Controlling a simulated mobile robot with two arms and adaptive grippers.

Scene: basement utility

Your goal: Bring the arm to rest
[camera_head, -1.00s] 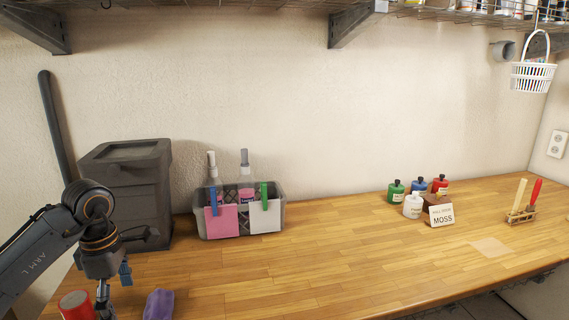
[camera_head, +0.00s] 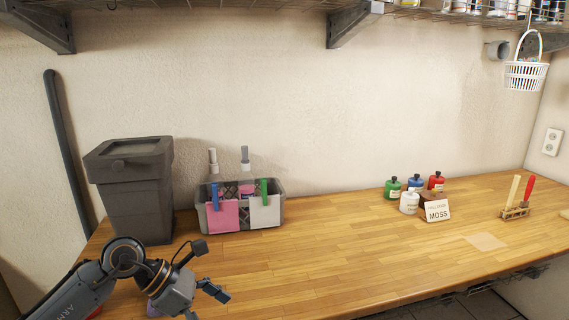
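My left gripper (camera_head: 203,303) is at the bottom left, over the front part of the wooden workbench (camera_head: 300,268). Its two fingers are spread apart with nothing visible between them; the lower finger is partly cut off by the picture's bottom edge. My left arm reaches in from the bottom left corner. My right gripper is not in view. A red thing (camera_head: 95,312) and a purple thing (camera_head: 154,311) are almost wholly hidden behind my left arm.
A dark grey lidded bin (camera_head: 135,185) stands behind my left arm. Right of it is a grey caddy (camera_head: 240,188) with bottles and cloths. Small paint bottles (camera_head: 410,201), a MOSS sign (camera_head: 437,211) and a brush holder (camera_head: 515,212) stand farther right. The bench's middle is clear.

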